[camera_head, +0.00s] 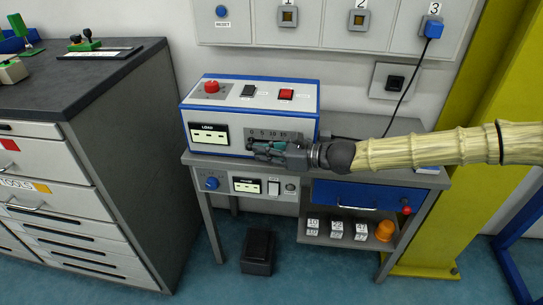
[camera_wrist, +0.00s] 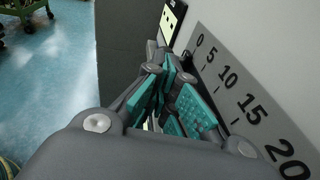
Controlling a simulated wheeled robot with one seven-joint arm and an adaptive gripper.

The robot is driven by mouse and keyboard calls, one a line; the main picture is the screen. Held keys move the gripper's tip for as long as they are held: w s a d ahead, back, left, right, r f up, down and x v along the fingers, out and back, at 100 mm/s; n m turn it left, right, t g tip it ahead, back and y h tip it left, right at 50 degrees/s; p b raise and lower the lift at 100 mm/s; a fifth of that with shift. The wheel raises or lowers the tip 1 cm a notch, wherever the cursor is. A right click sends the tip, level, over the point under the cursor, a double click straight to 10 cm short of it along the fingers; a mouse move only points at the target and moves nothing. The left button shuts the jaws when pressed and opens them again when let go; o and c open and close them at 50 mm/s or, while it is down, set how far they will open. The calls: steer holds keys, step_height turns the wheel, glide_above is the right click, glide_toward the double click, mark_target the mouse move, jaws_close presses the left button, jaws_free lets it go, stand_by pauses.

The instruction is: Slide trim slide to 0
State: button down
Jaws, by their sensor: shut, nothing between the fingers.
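The trim slide's scale plate (camera_head: 272,134), marked 0, 5, 10, 15 and on, is on the front face of the white and blue box. In the wrist view the scale (camera_wrist: 243,98) runs from 0 at the top to 20 at the lower right. My gripper (camera_head: 262,149) is in front of the lower part of this plate. In the wrist view my gripper (camera_wrist: 168,75) is shut, its teal pads close together and nothing seen between them, with its tips beside the 0 end. The slide's knob cannot be made out clearly; my fingers hide the track.
A LOAD display (camera_head: 208,134) is left of the scale. The box (camera_head: 228,96) carries a red knob and switches on top and stands on a grey bench (camera_head: 196,159). A dark-topped cabinet (camera_head: 110,75) stands at left. A cable (camera_head: 402,95) hangs behind my arm.

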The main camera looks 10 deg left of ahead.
steer(key=shift+a+r, duration=0.1)
steer(key=shift+r, duration=0.05)
steer(key=p+v, duration=0.3)
steer(key=v, duration=1.1)
stand_by(0.4)
